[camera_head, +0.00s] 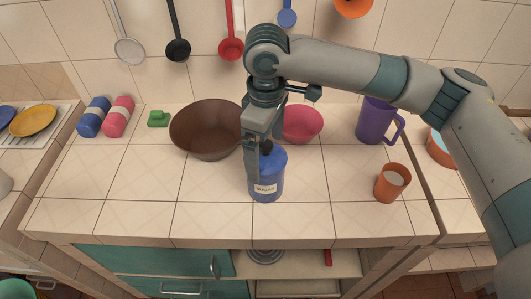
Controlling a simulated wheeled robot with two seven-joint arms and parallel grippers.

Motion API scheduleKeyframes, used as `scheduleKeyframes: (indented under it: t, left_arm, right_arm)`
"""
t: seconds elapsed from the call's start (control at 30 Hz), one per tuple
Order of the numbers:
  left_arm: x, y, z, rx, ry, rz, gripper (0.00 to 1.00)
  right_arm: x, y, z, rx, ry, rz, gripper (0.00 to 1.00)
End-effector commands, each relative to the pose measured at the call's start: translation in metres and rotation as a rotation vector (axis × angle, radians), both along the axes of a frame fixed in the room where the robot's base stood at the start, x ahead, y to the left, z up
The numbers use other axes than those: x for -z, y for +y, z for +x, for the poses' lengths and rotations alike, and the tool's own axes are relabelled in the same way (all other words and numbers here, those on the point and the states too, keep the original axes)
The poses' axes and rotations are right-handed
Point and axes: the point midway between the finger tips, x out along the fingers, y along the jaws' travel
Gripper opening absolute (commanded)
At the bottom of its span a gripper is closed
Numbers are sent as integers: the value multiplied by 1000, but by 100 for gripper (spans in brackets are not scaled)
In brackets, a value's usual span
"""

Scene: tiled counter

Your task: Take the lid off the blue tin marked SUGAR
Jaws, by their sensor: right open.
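The blue tin (269,180) stands upright on the tiled counter (130,205), near its front middle. It bears a pale label with dark lettering too small to read surely. Its blue lid (275,158) with a dark knob (267,147) sits on top. My right gripper (257,155) reaches down over the tin from above, its fingers open around or beside the knob; I cannot tell if they touch it. The gripper hides part of the lid and the tin's left side. My left gripper is not in view.
A brown bowl (205,130) stands close left of the gripper, and a pink bowl (303,124) behind the tin. A purple jug (374,122) and an orange cup (391,183) stand to the right. The counter's front left is clear.

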Motion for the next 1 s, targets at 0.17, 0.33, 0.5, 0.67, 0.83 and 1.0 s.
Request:
scheduleKeyframes:
  t: [0.17,0.33,0.5,0.67,0.83,1.0]
  left_arm:
    - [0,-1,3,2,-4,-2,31]
    - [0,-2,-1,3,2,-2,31]
    - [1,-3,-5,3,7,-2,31]
    - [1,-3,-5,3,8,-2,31]
    - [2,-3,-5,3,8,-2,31]
    - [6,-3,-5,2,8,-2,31]
  right_arm:
    - [0,0,0,0,0,0,100]
    - [0,0,0,0,0,0,76]
    - [0,0,0,0,0,0,57]
    - [-1,0,0,0,-1,0,57]
    - [-2,0,0,1,-1,1,57]
    - [-12,0,1,1,-3,0,57]
